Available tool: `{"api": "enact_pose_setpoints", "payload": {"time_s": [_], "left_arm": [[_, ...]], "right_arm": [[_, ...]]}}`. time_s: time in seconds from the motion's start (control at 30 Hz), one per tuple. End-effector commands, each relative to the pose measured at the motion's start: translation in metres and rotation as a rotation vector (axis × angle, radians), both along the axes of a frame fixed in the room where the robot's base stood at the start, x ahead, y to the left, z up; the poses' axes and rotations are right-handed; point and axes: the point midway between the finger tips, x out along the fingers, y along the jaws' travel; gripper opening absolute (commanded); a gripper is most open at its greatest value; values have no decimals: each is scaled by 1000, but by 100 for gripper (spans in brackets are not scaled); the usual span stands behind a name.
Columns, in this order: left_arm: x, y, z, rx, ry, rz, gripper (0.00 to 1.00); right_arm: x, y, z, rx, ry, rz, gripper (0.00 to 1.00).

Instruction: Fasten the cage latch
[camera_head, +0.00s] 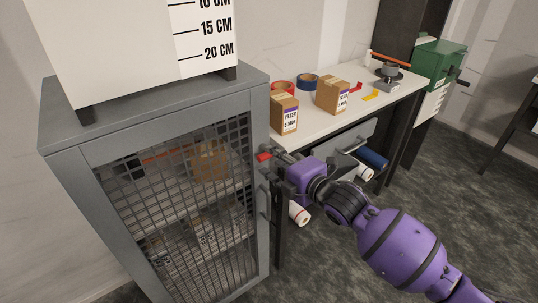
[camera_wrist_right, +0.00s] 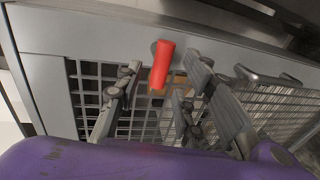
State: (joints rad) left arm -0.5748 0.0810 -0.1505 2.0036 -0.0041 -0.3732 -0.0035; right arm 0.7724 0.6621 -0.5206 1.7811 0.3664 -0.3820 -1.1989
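The grey cage (camera_head: 85,152) stands at the left, with a mesh door (camera_head: 185,210) on its front. The door looks closed against the frame. The latch has a small red handle (camera_head: 264,156) at the door's right edge, in the upper half. In the right wrist view the red handle (camera_wrist_right: 162,66) stands nearly upright, tilted slightly. My right gripper (camera_head: 273,156) is at the latch. In the wrist view its fingers (camera_wrist_right: 165,80) are apart on either side of the red handle, with gaps on both sides. My left gripper is not in view.
A grey bar handle (camera_wrist_right: 268,76) sits on the door beside the right finger. A white-topped bench (camera_head: 310,130) with cardboard boxes (camera_head: 284,112) and tape rolls stands right of the cage. A white panel with a centimetre scale (camera_head: 150,45) is on the cage top. Open floor lies at the right.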

Motion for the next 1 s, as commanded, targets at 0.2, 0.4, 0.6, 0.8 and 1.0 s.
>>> {"api": "enact_pose_setpoints", "payload": {"time_s": [0.2,0.4,0.6,0.8,1.0], "left_arm": [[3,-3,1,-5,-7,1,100],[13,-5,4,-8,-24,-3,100],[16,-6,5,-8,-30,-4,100],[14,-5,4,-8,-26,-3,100],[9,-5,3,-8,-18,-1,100]], "right_arm": [[25,18,-5,3,0,1,36],[32,23,-7,1,-1,0,36],[32,23,-7,1,-1,0,36],[32,23,-8,1,1,0,9],[31,23,-9,0,3,0,0]]}}
